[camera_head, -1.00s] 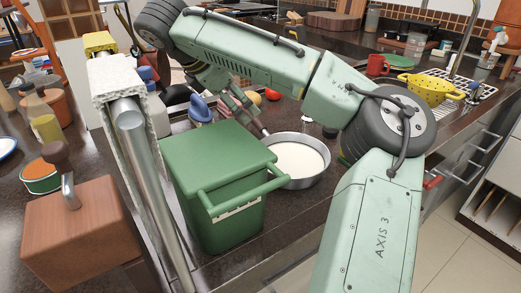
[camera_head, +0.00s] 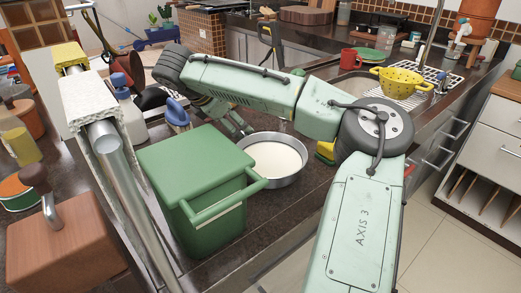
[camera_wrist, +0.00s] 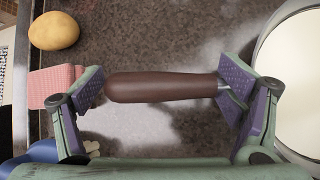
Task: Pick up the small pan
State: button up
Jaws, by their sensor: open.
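The small pan (camera_head: 272,160) is round and metal with a cream-white inside. It stands on the dark counter behind the green bin. In the wrist view its rim and pale inside (camera_wrist: 298,85) show at the right edge. Its brown handle (camera_wrist: 160,87) lies lengthwise across the space between my fingers, its tip near the left finger and its neck by the right finger. My gripper (camera_wrist: 165,92) is open, with purple-lined pads. In the head view my gripper (camera_head: 238,124) is beside the pan, left of its rim, and hides the handle.
A green lidded bin (camera_head: 195,170) with a bar handle stands in front of the pan. A potato (camera_wrist: 54,31) and a pink block (camera_wrist: 58,85) lie left of the handle. A blue-topped bottle (camera_head: 177,114) stands near my gripper. A yellow colander (camera_head: 402,83) sits at right.

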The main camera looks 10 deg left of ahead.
jog(key=shift+c, duration=0.3)
jog(key=c, duration=1.5)
